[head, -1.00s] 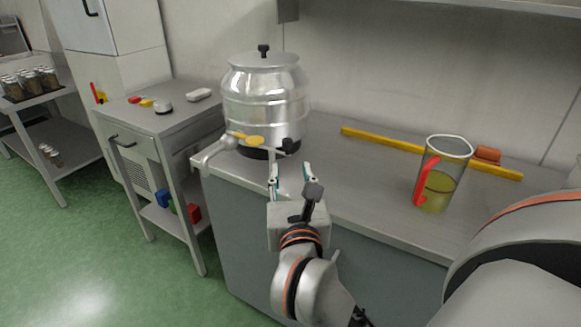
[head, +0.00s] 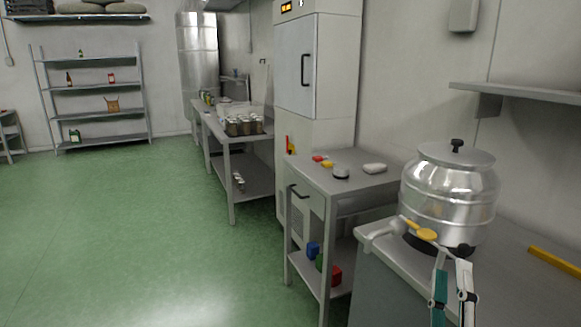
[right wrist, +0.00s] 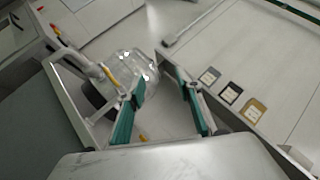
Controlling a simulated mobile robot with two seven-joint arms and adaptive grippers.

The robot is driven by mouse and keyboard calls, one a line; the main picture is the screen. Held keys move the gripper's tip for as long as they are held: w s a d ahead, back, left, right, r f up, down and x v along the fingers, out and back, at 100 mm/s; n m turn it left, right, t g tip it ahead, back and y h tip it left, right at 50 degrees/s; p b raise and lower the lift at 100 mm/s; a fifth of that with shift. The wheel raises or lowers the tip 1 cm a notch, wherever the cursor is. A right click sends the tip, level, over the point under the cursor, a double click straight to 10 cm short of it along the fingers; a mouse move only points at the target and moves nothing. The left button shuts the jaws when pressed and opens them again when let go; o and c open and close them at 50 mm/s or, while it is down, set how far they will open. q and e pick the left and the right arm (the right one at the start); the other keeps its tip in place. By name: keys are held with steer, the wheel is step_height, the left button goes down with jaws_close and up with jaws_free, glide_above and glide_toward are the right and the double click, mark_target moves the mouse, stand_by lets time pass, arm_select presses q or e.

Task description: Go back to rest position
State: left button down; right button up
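My right gripper (head: 451,263) is at the lower right of the head view, in front of the steel urn (head: 450,190). Its two fingers are apart with nothing between them. The right wrist view also shows the open fingers (right wrist: 160,82), with the urn (right wrist: 133,70) beyond them. The urn stands on the counter (head: 398,262), with its lid on and a tap with a yellow handle (head: 425,234) at its front. I see no contact between the gripper and the tap. My left gripper is not in view.
A steel side table (head: 325,183) with small items stands left of the counter, coloured blocks on its lower shelf. A tall white cabinet (head: 318,75) is behind it. A yellow bar (head: 555,262) lies on the counter. Green floor (head: 130,225) at left is clear.

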steer(key=s+a+f+n+g+y+p, duration=0.1)
steer(key=a+f+n+g+y, duration=0.1)
steer(key=a+f+n+y, duration=0.65)
steer(key=s+a+f+n+g+y+p, duration=0.1)
steer(key=a+f+n+g+y, duration=0.3)
steer(key=f+n, duration=0.8)
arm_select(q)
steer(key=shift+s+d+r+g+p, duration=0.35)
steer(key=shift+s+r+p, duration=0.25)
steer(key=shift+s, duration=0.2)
arm_select(e)
steer(key=s+d+f+n+g, duration=0.2)
steer(key=s+f+n, duration=0.3)
steer(key=f, duration=0.5)
steer(key=s+d+f+n+g, duration=0.2)
steer(key=s+f+n, duration=0.3)
steer(key=f, duration=0.5)
steer(key=shift+s+d+f+g+h, duration=0.2)
steer(key=shift+s+f+g+h, duration=0.2)
steer(key=shift+s+g, duration=0.55)
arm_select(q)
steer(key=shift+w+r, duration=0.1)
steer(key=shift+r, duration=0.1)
arm_select(e)
steer(key=shift+r, duration=0.1)
